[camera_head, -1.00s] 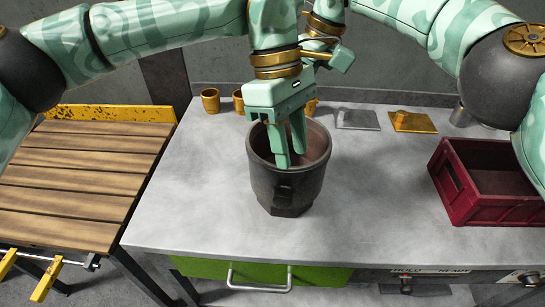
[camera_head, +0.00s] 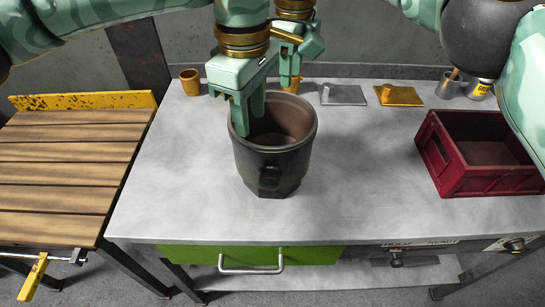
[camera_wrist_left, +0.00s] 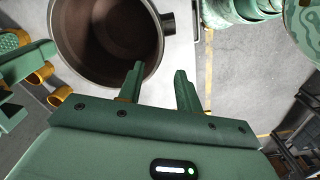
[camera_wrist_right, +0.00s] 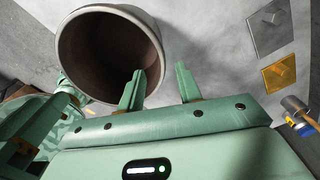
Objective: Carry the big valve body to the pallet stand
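The big valve body (camera_head: 268,170) is a dark, pot-like vessel with a wide open mouth, upright on the grey workbench. My left gripper (camera_head: 248,117) is at its left rim; in the left wrist view one finger overlaps the mouth and the other is outside, with a clear gap between. My right gripper (camera_head: 290,86) is behind the far rim, its tips partly hidden; in the right wrist view its fingers are apart beside the valve body (camera_wrist_right: 110,50), one overlapping the rim. Neither is closed on the wall. The pallet stand (camera_head: 70,170), a wood-slatted table, is at the left.
A dark red crate (camera_head: 440,178) stands on the bench's right side. A gold cup (camera_head: 190,82), a grey plate (camera_head: 343,95), a gold plate (camera_head: 400,96) and metal cups (camera_head: 448,84) line the back. A gap separates bench and stand. A yellow-handled clamp (camera_head: 35,275) sits at the stand's front.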

